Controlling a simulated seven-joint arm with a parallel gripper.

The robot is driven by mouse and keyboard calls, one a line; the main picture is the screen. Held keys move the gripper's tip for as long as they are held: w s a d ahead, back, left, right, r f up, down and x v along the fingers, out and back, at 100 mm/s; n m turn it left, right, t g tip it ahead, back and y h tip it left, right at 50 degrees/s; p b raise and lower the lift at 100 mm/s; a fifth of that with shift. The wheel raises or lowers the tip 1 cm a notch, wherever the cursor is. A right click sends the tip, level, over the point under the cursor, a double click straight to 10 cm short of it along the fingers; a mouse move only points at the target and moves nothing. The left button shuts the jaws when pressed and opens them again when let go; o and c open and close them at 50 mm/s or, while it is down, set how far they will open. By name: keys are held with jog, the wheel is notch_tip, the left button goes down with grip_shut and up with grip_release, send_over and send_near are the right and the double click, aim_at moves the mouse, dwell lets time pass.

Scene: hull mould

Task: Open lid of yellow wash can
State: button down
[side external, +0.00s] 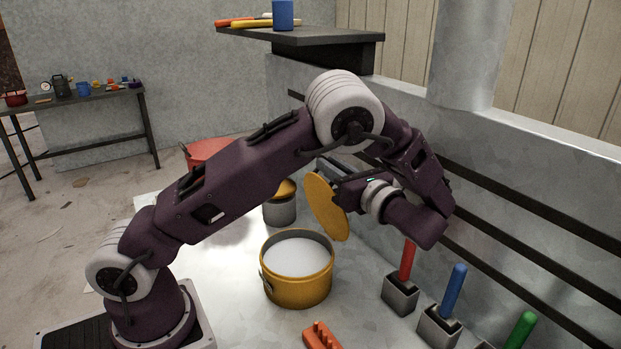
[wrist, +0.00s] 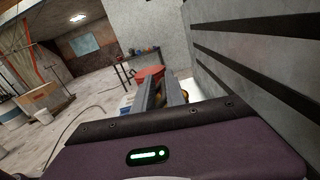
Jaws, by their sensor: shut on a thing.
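The yellow wash can (side external: 297,290) stands upright on the pale work surface, its top open and whitish contents showing. A round yellow lid (side external: 326,207) is off the can, tilted nearly on edge, above and right of the can's rim. My gripper (side external: 326,172) is at the lid's upper edge and is shut on it; the exact grip point is partly hidden. In the wrist view my gripper's fingers (wrist: 163,92) point forward, and the lid is mostly hidden behind them.
A grey can with a yellow top (side external: 280,203) stands behind the wash can. To the right are holders with a red handle (side external: 407,260), a blue handle (side external: 453,290) and a green handle (side external: 520,330). An orange object (side external: 321,337) lies in front. A metal wall bounds the right.

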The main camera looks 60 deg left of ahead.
jog(key=w+f+m, duration=0.1)
jog(key=w+f, duration=0.2)
jog(key=w, duration=0.5)
jog(key=shift+w+m, duration=0.15)
jog(key=shift+m, duration=0.25)
jog(key=c, duration=1.5)
grip_release()
jog(key=d, duration=0.4)
jog(key=d+r, duration=0.1)
jog(key=d, duration=0.2)
jog(key=shift+w, duration=0.25)
jog(key=shift+r, duration=0.1)
